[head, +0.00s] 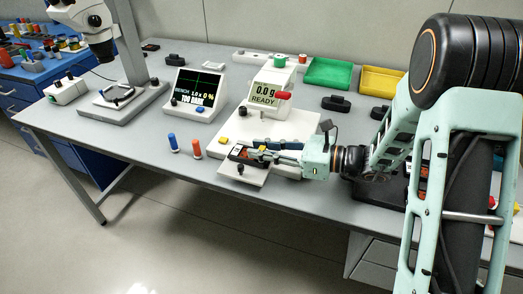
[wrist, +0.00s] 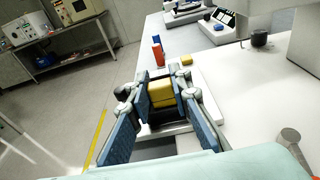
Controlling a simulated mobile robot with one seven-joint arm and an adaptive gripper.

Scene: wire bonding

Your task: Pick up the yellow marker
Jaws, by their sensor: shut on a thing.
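My gripper (wrist: 160,92) is shut on a yellow thing, taken as the yellow marker (wrist: 161,92), which shows between the blue finger pads in the wrist view. The fingers and its short visible part hide its full shape. In the head view my gripper (head: 246,150) reaches left over a small white plate at the front edge of the bench, and the held thing cannot be made out clearly there. I cannot tell whether it still touches the surface below.
A blue marker (head: 173,142) and an orange marker (head: 196,149) stand upright left of my gripper. A display (head: 194,92) and microscope (head: 122,93) stand farther left. Green (head: 328,73) and yellow trays (head: 381,81) lie behind.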

